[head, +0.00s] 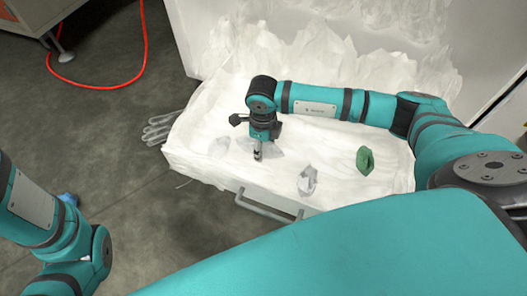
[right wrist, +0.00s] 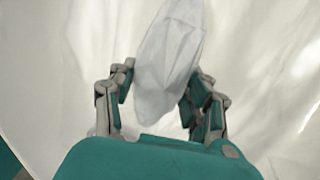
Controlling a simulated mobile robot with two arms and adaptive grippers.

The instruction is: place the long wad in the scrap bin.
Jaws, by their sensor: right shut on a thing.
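My right gripper (head: 258,152) points down over the white film-lined drawer. In the right wrist view, the right gripper (right wrist: 160,90) is shut on a long, pale, crumpled wad (right wrist: 168,60) between its fingers. In the head view the wad is a faint grey patch beside the fingers, partly hidden, and I cannot tell whether it touches the film below. My left arm comes in at the lower left, but its gripper is out of view. I cannot make out a separate scrap bin.
The white drawer (head: 205,172) has a grey front handle (head: 268,207). A red hose (head: 110,87) lies on the floor.

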